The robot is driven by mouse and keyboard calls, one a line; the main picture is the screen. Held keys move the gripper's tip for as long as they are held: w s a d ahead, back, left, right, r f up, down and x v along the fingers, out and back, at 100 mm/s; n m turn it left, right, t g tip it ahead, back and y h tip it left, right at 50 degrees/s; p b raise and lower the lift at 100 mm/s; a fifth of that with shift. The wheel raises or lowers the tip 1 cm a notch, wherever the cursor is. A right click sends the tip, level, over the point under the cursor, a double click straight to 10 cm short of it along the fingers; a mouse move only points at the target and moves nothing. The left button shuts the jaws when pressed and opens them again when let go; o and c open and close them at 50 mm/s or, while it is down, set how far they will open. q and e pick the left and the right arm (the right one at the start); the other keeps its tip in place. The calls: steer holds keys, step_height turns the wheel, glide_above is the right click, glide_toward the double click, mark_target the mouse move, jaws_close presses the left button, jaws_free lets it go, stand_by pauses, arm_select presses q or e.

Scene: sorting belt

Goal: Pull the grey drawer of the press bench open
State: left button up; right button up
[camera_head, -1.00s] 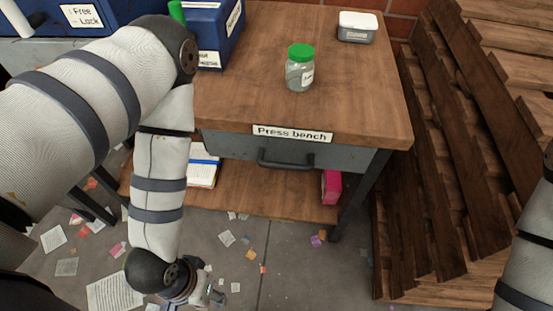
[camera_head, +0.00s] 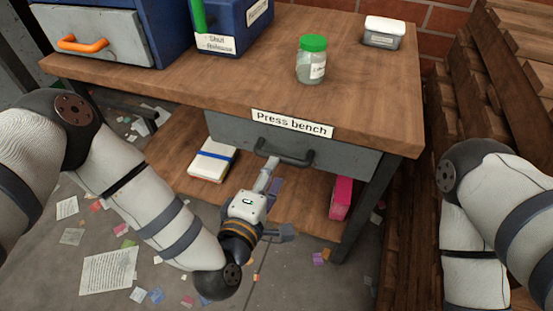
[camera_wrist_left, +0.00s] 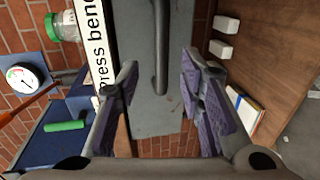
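The grey drawer (camera_head: 345,160) sits under the wooden top of the press bench (camera_head: 205,90), and its front looks flush with the bench. Its dark bar handle (camera_head: 285,154) is below the "Press bench" label (camera_head: 293,123). My left gripper (camera_head: 270,178) is just in front of and below the handle, with its fingers apart. In the left wrist view the handle (camera_wrist_left: 160,50) lies ahead, between the open fingers (camera_wrist_left: 158,95), and the grey drawer front (camera_wrist_left: 150,118) fills the middle. I cannot tell whether a finger touches the handle. My right arm shows at the right, but its gripper is out of view.
A jar with a green lid (camera_head: 311,62) and a grey tub with a white lid (camera_head: 383,32) stand on the bench. A blue box (camera_head: 235,28) and an orange-handled drawer (camera_head: 105,35) are at the left. Wooden pallets (camera_head: 500,75) stand at the right. Paper scraps litter the floor.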

mark_target(280, 156)
arm_select(q)
steer(key=x, duration=0.6)
steer(key=shift+w+d+f+b, duration=0.1)
steer(key=shift+w+d+b, duration=0.1)
steer(key=shift+w+b, duration=0.1)
jaws_close()
